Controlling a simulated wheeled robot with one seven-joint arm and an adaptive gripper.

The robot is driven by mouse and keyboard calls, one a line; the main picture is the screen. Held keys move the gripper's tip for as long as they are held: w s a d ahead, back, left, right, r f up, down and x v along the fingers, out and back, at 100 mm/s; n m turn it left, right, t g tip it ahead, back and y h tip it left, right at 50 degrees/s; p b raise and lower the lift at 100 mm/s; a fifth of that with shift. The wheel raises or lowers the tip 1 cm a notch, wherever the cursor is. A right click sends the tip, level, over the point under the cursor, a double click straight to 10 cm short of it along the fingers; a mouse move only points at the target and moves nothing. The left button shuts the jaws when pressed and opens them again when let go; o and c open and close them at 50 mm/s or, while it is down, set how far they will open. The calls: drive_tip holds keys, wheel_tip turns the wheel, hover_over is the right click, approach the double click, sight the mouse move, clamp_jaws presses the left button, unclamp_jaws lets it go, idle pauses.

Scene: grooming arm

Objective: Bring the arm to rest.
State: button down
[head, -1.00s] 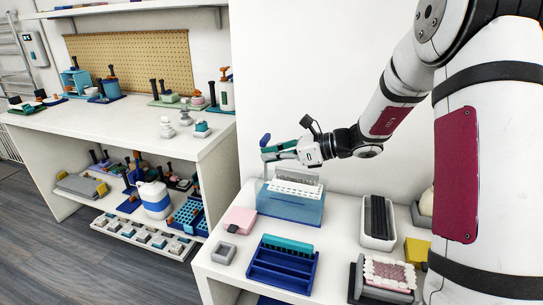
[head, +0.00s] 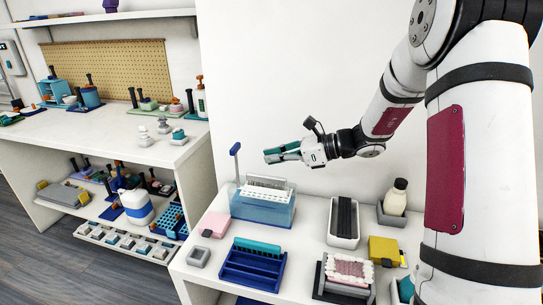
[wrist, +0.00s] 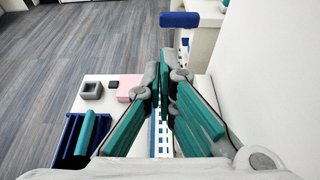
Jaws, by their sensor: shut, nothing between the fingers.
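My gripper (head: 268,156) is at the end of my arm, which reaches in from the right in the head view. It hangs in the air above and a little right of a translucent blue box (head: 262,211) with a white rack in it. Its teal fingers also show in the wrist view (wrist: 165,75), close together with nothing between them. A blue-headed stick (head: 235,150) stands upright at the box's left side, apart from the fingertips. The blue head also shows in the wrist view (wrist: 193,20).
The white table (head: 212,264) holds a blue slotted tray (head: 252,270), a pink block (head: 214,224), a grey square holder (head: 199,256), a white bin with dark contents (head: 343,222) and a bottle (head: 395,197). A white wall (head: 300,80) stands behind. A shelf unit (head: 120,145) is at left.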

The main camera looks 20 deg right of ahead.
drive_tip(key=s+a+r+n+g+h+p, duration=0.1)
drive_tip(key=s+a+r+n+g, duration=0.2)
drive_tip(key=s, duration=0.4)
drive_tip(key=s+a+r+n+g+h+p, duration=0.1)
drive_tip(key=s+a+r+n+h+p, duration=0.1)
drive_tip(key=s+a+r+n, duration=0.25)
drive_tip(key=s+a+r+n+g+h+p, duration=0.1)
drive_tip(key=s+r+n, duration=0.2)
drive_tip(key=s+n, duration=0.35)
drive_tip(key=s+d+r+n+h+p, duration=0.1)
drive_tip(key=s+d+n+h, duration=0.1)
drive_tip(key=s, duration=0.5)
drive_tip(key=s+d+r+n+t+h+p, duration=0.1)
drive_tip(key=s+d+r+n+h+p, duration=0.1)
drive_tip(key=s+n, duration=0.3)
drive_tip(key=s+d+r+n+h+p, duration=0.1)
drive_tip(key=s+d+r+n+h, duration=0.1)
drive_tip(key=s, duration=0.7)
drive_tip(key=shift+s+d+n+t+h, duration=0.3)
drive_tip(key=shift+d+n+h, duration=0.2)
drive_tip(key=shift+n+h, duration=0.35)
